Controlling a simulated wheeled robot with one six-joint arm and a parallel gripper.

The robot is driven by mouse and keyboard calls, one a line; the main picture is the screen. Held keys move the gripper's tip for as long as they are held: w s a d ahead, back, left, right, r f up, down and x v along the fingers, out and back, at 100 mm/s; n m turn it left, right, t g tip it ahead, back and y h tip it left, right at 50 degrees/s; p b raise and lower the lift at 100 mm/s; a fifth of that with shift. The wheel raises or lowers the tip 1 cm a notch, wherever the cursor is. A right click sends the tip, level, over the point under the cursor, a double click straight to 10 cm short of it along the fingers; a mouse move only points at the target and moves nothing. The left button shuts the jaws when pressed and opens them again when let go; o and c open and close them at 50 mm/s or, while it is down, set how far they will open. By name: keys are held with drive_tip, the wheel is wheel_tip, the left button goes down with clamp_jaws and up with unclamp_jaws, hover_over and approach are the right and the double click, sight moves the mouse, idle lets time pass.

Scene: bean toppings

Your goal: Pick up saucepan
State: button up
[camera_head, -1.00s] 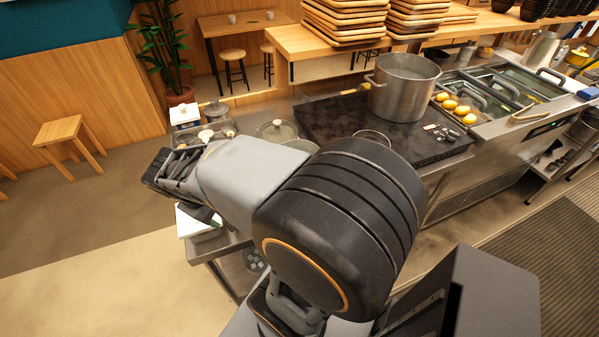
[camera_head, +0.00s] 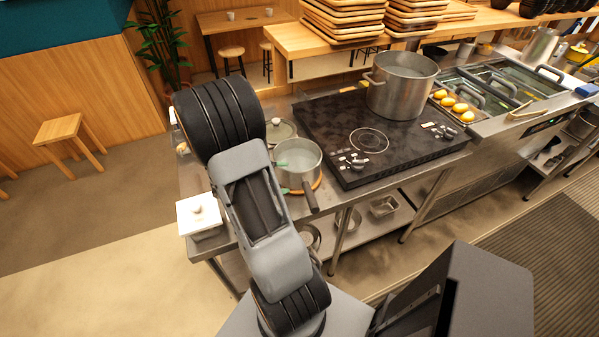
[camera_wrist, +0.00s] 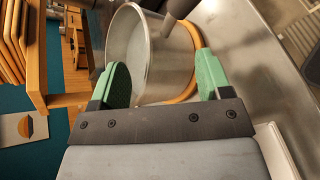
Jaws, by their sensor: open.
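The saucepan (camera_head: 304,163) is a grey metal pot with a dark handle (camera_head: 311,198) pointing toward the front. It stands upright on a round orange-brown trivet (camera_head: 319,183) on the steel counter. The pan also fills the upper middle of the wrist view (camera_wrist: 165,62). My gripper (camera_wrist: 163,76) has green fingers and is open. One finger shows over the pan's mouth and the other outside its wall, so the wall lies between them. In the head view my arm hides most of my gripper (camera_head: 283,177); only green bits show at the pan's left side.
A black cooktop (camera_head: 335,125) with a large stockpot (camera_head: 402,90) stands to the right. A lidded pot (camera_head: 281,130) is just behind the saucepan. Bowls are on the shelf below.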

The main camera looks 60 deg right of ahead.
sight(301, 177)
drive_tip(key=shift+p+x, duration=0.8)
drive_tip(key=shift+x, duration=2.55)
drive_tip(key=shift+w+f, duration=0.1)
drive_tip(key=shift+c, duration=0.2)
clamp_jaws()
